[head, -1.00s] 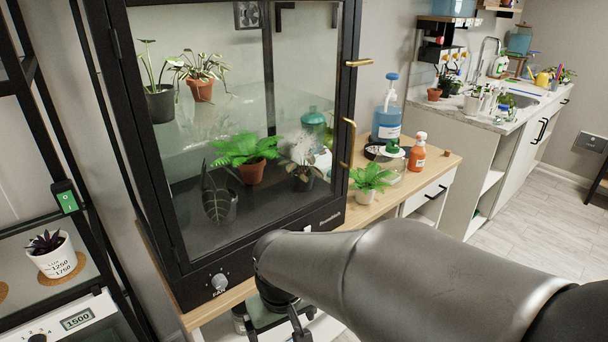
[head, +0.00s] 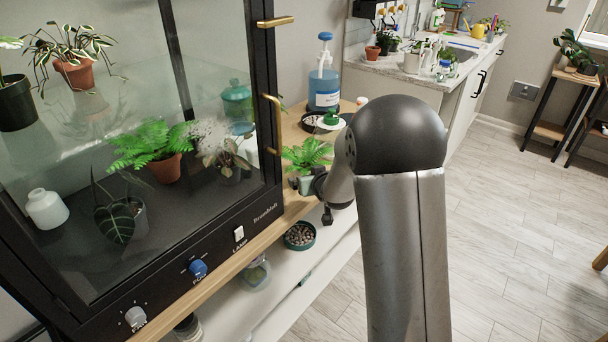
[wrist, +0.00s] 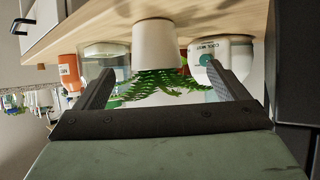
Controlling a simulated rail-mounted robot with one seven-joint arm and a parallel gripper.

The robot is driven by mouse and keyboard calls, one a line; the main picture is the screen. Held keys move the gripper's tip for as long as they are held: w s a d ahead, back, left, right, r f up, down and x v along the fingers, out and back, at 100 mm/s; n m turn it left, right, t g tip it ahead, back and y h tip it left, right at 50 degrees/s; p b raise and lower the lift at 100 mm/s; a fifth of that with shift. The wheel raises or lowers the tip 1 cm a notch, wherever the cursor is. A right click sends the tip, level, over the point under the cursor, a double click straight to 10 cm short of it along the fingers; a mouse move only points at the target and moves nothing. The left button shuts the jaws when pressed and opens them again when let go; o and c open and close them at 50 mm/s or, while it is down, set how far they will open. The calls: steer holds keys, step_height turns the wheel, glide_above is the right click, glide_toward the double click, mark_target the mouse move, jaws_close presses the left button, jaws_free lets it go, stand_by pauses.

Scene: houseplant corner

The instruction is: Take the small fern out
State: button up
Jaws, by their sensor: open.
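A small green fern (head: 307,153) in a white pot stands on the wooden counter, outside and to the right of the glass cabinet. In the wrist view its white pot (wrist: 156,45) appears upside down, its leaves hanging toward my gripper. My gripper (wrist: 160,70) is open, with one finger on each side of the fern, and holds nothing. I cannot tell if the fingers touch leaves. In the head view my arm hides most of the gripper beside the pot. A larger fern (head: 152,143) in a terracotta pot stands inside the cabinet (head: 262,120), behind glass.
The wrist view also shows an orange bottle (wrist: 70,72) and a white Cool Mist container (wrist: 225,55). The cabinet's dark frame is close on the left. Floor on the right is clear.

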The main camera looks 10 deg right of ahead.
mark_target(304, 171)
steer(key=x, duration=0.4)
steer(key=shift+w+f, duration=0.1)
steer(key=shift+w, duration=0.1)
steer(key=shift+d+r+p+x, duration=0.15)
steer(key=shift+p+x, duration=0.1)
steer(key=shift+x, duration=1.15)
steer(key=shift+d+r+p+x, duration=0.1)
steer(key=shift+d+p+x, duration=0.1)
steer(key=shift+x, duration=1.25)
steer(key=shift+w, duration=0.15)
steer(key=c, duration=1.2)
